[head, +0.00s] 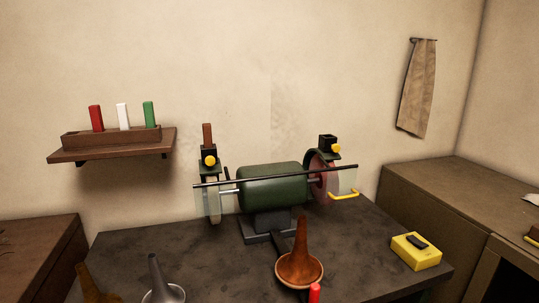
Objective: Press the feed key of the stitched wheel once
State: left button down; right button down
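A green bench grinder-like polishing machine (272,187) stands on the dark bench, with a wheel at each end. The left wheel (214,205) is pale and the right wheel (322,176) is reddish; I cannot tell from this view which one is stitched. Above the left wheel is a dark holder with a round yellow key (210,160) and a brown bar (207,134) standing in it. Above the right wheel is a black holder (327,141) with another yellow key (336,148); no bar shows in it. Neither of my grippers is in view.
A dark rod (275,177) with clear guards crosses before the machine. A copper bell (300,268), a grey bell (162,290) and a red object (315,293) are near the front. A yellow box (416,252) sits right. A shelf (112,147) holds three bars.

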aim_at(210, 160)
jog(key=i+l, duration=0.15)
jog(key=l, duration=0.15)
jog(key=i+l, duration=0.15)
jog(key=l, duration=0.15)
jog(key=i+l, duration=0.15)
jog(key=l, duration=0.2)
jog(key=i+l+u, duration=0.1)
jog(key=l, duration=0.2)
